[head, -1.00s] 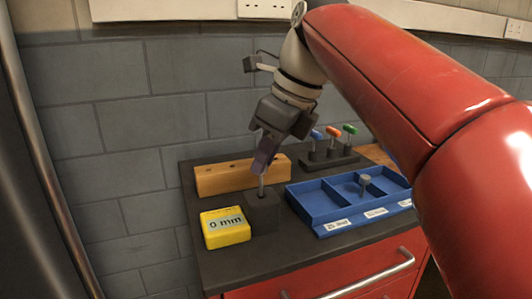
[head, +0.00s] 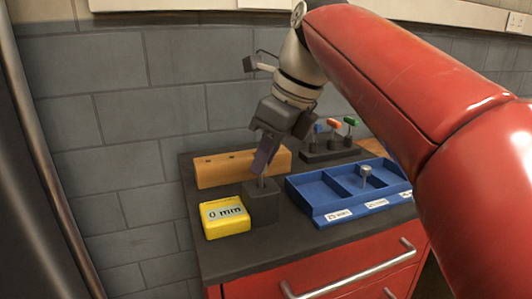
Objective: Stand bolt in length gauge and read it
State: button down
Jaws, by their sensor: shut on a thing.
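My gripper (head: 261,171) points down over the dark block of the length gauge (head: 263,206). It is shut on the bolt (head: 261,182), which stands about upright. Only a short piece of the bolt shows between the fingers and the block top, and its lower end is hidden in the block. The yellow readout (head: 225,217) beside the block shows 0 mm.
A blue tray (head: 318,208) with labelled compartments stands to the right, with another bolt (head: 365,172) upright in it. A wooden block with holes (head: 217,171) lies behind the gauge. A dark rack with coloured-handled tools (head: 333,150) stands at the back.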

jog(key=shift+f+b, duration=0.9)
jog(key=shift+f, duration=0.5)
jog(key=c, duration=1.2)
grip_release()
jog(key=shift+r, duration=0.1)
jog(key=shift+c, duration=0.2)
jog(key=p+v, duration=0.2)
jog(key=v, duration=0.5)
jog(key=shift+d+r, duration=0.15)
jog(key=shift+r, duration=0.2)
jog(key=shift+s, duration=0.15)
